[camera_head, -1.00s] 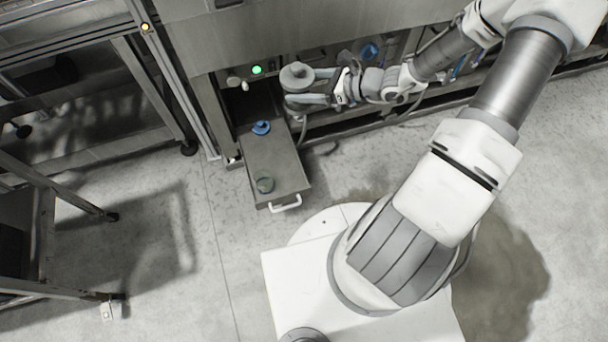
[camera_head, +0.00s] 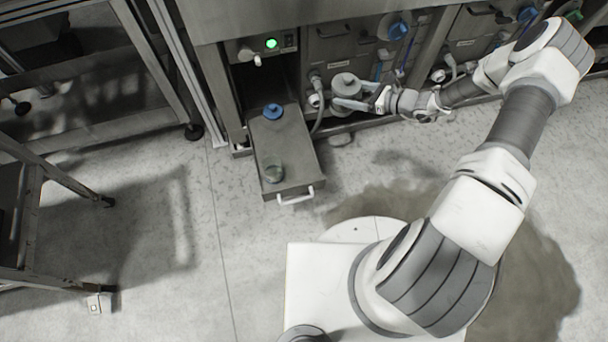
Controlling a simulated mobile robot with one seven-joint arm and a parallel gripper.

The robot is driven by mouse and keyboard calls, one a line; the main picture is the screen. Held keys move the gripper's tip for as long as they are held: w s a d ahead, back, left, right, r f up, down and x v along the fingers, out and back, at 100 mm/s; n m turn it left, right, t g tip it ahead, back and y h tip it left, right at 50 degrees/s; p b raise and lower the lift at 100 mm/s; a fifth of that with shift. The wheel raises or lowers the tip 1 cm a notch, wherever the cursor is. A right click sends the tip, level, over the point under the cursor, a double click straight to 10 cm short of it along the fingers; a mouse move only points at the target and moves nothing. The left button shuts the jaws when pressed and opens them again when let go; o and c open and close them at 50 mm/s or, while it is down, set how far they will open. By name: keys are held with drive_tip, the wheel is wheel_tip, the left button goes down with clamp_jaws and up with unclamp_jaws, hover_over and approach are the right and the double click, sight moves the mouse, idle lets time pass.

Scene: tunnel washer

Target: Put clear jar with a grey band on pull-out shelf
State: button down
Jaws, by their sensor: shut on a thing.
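My gripper (camera_head: 362,102) is shut around a round, grey-looking jar (camera_head: 345,84) with a knob-like top, which I take for the clear jar with a grey band. The fingers hide part of its body, and its clearness is hard to tell at this size. The jar is upright, in front of the machine, to the right of the pull-out shelf and apart from it. The pull-out shelf (camera_head: 292,145) is a grey metal drawer-like tray, pulled out, with a white handle at its front.
On the shelf stand a blue-topped item (camera_head: 272,111) at the back and a clear greenish jar (camera_head: 272,170) near the front left. The shelf's middle and right side are bare. A green-lit panel (camera_head: 271,43) sits above. A metal frame cart (camera_head: 30,215) stands left.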

drive_tip(key=w+a+f+n+g+b, duration=0.1)
drive_tip(key=a+f+b, duration=0.15)
drive_tip(key=f, duration=0.65)
drive_tip(key=w+a+f+b, duration=0.1)
drive_tip(key=f+b, duration=0.3)
drive_tip(key=f, duration=0.4)
drive_tip(key=shift+g+y, duration=0.3)
drive_tip(key=shift+s+a+f+b, duration=0.6)
drive_tip(key=shift+s+a+f, duration=0.8)
drive_tip(key=shift+f, duration=0.45)
drive_tip(key=shift+s+a+f+b, duration=0.6)
drive_tip(key=shift+s+a+f, duration=0.8)
drive_tip(key=shift+f, duration=0.5)
drive_tip(key=shift+s+a+f+b, duration=0.6)
drive_tip(key=shift+s+a+f, duration=0.8)
drive_tip(key=shift+f, duration=0.45)
drive_tip(key=shift+f, duration=0.1)
drive_tip(key=shift+f+b, duration=0.15)
drive_tip(key=shift+b, duration=0.15)
unclamp_jaws()
